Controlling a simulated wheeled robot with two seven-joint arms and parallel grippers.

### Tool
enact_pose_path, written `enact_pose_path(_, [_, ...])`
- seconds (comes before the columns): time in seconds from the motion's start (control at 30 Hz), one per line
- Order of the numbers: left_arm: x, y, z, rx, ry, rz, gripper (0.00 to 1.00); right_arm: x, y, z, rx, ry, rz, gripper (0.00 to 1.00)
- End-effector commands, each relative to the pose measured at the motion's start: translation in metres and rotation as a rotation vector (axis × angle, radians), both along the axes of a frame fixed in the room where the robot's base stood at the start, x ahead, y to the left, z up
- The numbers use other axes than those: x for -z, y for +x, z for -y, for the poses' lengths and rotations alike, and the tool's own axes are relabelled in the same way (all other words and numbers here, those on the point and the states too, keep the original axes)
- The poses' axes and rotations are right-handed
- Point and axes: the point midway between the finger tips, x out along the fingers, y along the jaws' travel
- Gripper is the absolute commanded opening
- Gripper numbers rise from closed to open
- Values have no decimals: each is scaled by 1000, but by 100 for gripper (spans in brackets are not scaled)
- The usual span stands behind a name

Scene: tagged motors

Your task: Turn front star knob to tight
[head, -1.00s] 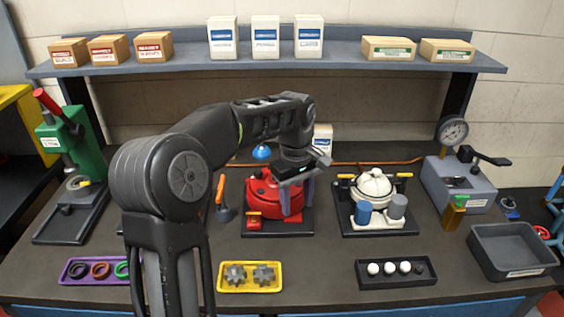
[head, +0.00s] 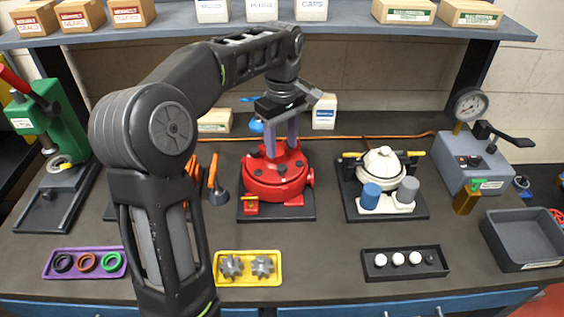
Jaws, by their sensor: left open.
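A red motor housing (head: 275,178) stands on a dark base plate (head: 300,213), with a few small dark knob-like parts on its upper face. Which one is the front star knob, and how tight it is, I cannot tell at this size. My left gripper (head: 281,145) is above the housing, pointing down, with its two grey-purple fingers apart. The fingers hide part of the housing's back. My right gripper is not in view.
A white motor (head: 382,165) stands on its plate to the right. A yellow tray with gears (head: 223,279), a purple ring tray (head: 48,276) and a black tray (head: 440,273) lie in front. An orange-handled tool (head: 213,172) stands left of the housing. The shelf (head: 360,30) is behind.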

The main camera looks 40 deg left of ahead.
Motion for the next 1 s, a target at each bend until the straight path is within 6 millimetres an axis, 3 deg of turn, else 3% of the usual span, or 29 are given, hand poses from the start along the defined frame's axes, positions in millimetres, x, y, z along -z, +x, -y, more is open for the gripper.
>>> enact_pose_path(0.07, [16,0,0,-1,-1,-1,47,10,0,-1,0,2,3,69])
enact_pose_path(0.4, [58,0,0,2,0,-2,47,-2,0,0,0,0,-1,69])
enact_pose_path(0.77, [64,0,0,1,0,1,46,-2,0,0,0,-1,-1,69])
enact_pose_path(1.0, [64,0,0,1,0,1,26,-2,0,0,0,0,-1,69])
